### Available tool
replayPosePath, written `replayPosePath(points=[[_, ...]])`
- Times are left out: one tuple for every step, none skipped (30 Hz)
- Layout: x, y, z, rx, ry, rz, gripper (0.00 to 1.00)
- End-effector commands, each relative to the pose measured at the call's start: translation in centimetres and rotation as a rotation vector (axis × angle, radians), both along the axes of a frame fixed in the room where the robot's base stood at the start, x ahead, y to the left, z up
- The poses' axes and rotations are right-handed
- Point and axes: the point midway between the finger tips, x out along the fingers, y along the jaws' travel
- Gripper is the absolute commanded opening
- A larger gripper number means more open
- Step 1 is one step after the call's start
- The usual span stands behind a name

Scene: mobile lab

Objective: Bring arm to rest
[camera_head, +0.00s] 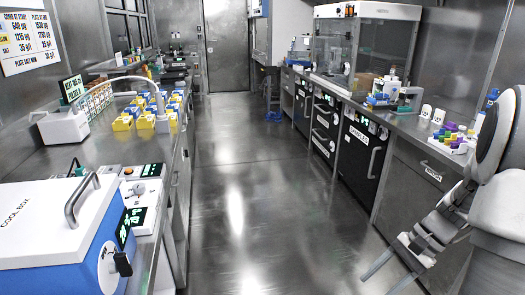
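My arm is at the right edge of the head camera view, with white and dark rounded links. It is bent, and the forearm points down and to the left. My gripper (388,272) is at its lower end, above the floor of the aisle and in front of the right-hand cabinets. Its two long grey fingers are spread apart, with nothing visible between them.
A steel bench (60,160) on the left holds a cool box (45,215) and yellow-blue racks (145,120). The right bench (405,125) holds a clear cabinet (360,45) and a rack of coloured caps (450,140). The aisle floor (240,200) between is clear.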

Motion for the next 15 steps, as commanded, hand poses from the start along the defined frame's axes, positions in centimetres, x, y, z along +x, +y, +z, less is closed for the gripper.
replayPosePath(points=[[0.1,1.2,1.4,-0.042,-0.025,0.045,0.57],[0.1,1.8,2.0,-0.065,-0.038,0.069,0.57],[0.1,2.6,2.9,-0.097,-0.058,0.101,0.57],[0.0,3.2,3.5,-0.12,-0.072,0.124,0.57],[-0.1,3.8,4.1,-0.141,-0.087,0.147,0.57],[-0.3,4.5,4.9,-0.171,-0.109,0.178,0.57],[-0.4,5.1,5.5,-0.193,-0.125,0.202,0.57],[-0.5,5.7,6.1,-0.213,-0.143,0.224,0.57],[-0.8,6.5,6.8,-0.242,-0.167,0.254,0.57],[-1.0,7.0,7.4,-0.262,-0.186,0.275,0.57],[-1.2,7.6,7.9,-0.282,-0.204,0.296,0.57],[-1.5,8.3,8.5,-0.308,-0.229,0.325,0.57],[-1.7,8.9,9.0,-0.327,-0.251,0.346,0.57],[-2.0,9.4,9.5,-0.345,-0.271,0.367,0.57],[-2.4,10.1,10.1,-0.37,-0.3,0.393,0.57]])
